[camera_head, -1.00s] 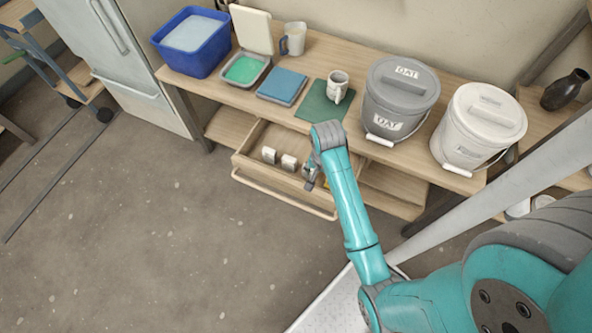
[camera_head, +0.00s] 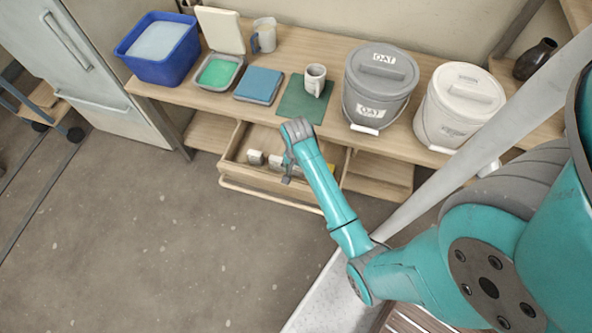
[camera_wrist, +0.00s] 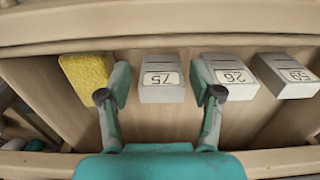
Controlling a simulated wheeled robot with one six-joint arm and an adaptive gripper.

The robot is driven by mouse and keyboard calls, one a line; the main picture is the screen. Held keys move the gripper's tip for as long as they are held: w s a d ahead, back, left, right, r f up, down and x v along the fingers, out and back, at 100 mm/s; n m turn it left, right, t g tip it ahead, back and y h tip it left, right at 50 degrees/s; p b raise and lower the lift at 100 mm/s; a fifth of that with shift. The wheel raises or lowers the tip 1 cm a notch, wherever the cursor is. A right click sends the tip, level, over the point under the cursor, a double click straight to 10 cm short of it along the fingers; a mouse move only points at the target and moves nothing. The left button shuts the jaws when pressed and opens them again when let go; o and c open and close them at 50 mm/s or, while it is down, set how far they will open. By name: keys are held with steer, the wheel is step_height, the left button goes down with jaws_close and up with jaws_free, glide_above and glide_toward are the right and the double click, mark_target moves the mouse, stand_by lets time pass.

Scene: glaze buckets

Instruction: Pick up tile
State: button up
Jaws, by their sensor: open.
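A grey-white tile marked 75 (camera_wrist: 161,80) stands in the open drawer (camera_wrist: 60,110) in the wrist view, with a tile marked 26 (camera_wrist: 229,77) and one marked 59 (camera_wrist: 287,75) to its right. My gripper (camera_wrist: 158,95) is open and empty, one finger on each side of the 75 tile. The right finger overlaps the left edge of the 26 tile in the picture. I cannot tell how far the fingers are above the tiles. In the head view my gripper (camera_head: 288,172) hangs at the drawer, right of two visible pale tiles (camera_head: 255,157).
A yellow sponge-like block (camera_wrist: 87,73) lies at the drawer's left in the wrist view. The drawer walls are close around. Above it, the table holds a mug (camera_head: 315,78), a grey bucket (camera_head: 378,85), a white bucket (camera_head: 458,105) and a blue bin (camera_head: 155,60).

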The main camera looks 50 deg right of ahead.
mark_target(296, 173)
steer(key=shift+w+f, duration=0.1)
steer(key=shift+f, duration=1.65)
steer(key=c, duration=1)
steer(key=shift+r, duration=0.1)
